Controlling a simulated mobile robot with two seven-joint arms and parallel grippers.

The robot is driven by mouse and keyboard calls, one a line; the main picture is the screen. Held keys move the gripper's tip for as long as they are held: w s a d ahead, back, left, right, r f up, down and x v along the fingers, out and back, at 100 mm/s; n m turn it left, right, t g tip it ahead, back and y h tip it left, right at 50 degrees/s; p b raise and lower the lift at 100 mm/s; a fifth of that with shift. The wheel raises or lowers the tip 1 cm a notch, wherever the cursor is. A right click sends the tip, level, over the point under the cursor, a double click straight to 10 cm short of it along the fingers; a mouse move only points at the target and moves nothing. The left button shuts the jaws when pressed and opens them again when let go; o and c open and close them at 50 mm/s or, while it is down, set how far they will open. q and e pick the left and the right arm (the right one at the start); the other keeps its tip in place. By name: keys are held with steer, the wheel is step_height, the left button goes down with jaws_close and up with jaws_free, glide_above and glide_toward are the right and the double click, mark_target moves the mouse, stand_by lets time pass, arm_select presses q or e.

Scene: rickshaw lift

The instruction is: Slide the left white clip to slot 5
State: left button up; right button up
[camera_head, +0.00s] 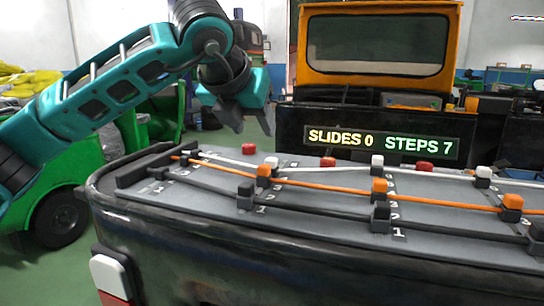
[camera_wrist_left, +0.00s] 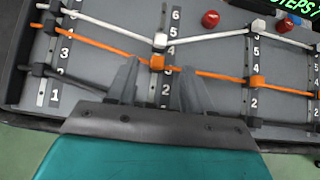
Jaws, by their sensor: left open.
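The left white clip (camera_head: 271,161) sits on the white rod on the left numbered strip of the dark panel. In the left wrist view this white clip (camera_wrist_left: 160,41) is just below the number 5. An orange clip (camera_wrist_left: 157,62) sits close below it on the same strip, on the orange rod. My left gripper (camera_head: 253,123) hangs above the panel's left part, open and empty. In the left wrist view its two fingers (camera_wrist_left: 159,67) are apart, on either side of the orange clip in the picture, with the white clip beyond their tips. My right gripper is not in view.
More white (camera_head: 377,160), orange (camera_head: 379,186) and black clips (camera_head: 381,212) sit on the strip to the right. Red knobs (camera_head: 249,148) stand along the panel's back. A sign (camera_head: 381,141) reads SLIDES 0, STEPS 7. Space above the panel's right side is clear.

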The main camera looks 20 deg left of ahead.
mark_target(271, 158)
arm_select(q)
steer(key=x, duration=1.2)
steer(key=shift+w+f, duration=0.15)
steer(key=shift+f, duration=0.1)
jaws_close()
